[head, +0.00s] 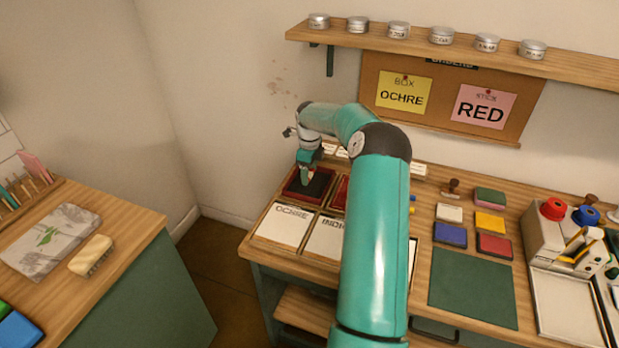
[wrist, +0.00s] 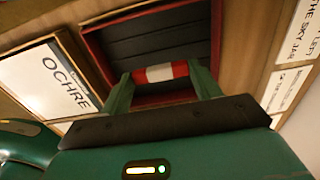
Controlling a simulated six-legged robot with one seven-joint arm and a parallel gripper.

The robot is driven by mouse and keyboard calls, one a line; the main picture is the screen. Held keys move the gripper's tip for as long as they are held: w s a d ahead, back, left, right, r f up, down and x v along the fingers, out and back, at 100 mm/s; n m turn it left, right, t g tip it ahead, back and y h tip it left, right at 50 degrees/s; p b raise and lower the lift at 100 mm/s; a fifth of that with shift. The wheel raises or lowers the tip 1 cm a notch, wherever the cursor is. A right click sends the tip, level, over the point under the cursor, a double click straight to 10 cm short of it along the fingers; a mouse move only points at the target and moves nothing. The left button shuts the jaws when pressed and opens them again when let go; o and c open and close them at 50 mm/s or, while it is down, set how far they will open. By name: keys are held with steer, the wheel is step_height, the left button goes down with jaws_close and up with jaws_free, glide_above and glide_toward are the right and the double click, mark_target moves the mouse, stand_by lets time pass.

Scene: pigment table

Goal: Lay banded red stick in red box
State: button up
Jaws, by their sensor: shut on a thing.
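My gripper (head: 308,172) reaches over the left red-rimmed box (head: 300,200) at the table's left end. In the wrist view, my gripper (wrist: 162,86) is shut on a short red stick with a white band (wrist: 157,74), held crosswise between the two green fingers. The box, in the wrist view (wrist: 93,52), has a red rim and a dark, ribbed inside, which looks empty where it shows. The stick appears over the box opening; its exact height above the floor cannot be told. In the head view the stick is hard to make out.
A white OCHRE card (head: 285,224) lies in front of this box, and another card (head: 325,238) beside it. A second red box (head: 340,194) is partly hidden by my arm. Pinned notes read BOX OCHRE (head: 403,93) and STICK RED (head: 482,108). Ink pads stand to the right.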

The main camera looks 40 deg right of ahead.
mark_target(310, 175)
steer(key=shift+f, duration=1.4)
steer(key=shift+f, duration=0.1)
steer(key=o, duration=0.9)
steer(key=shift+o, duration=0.2)
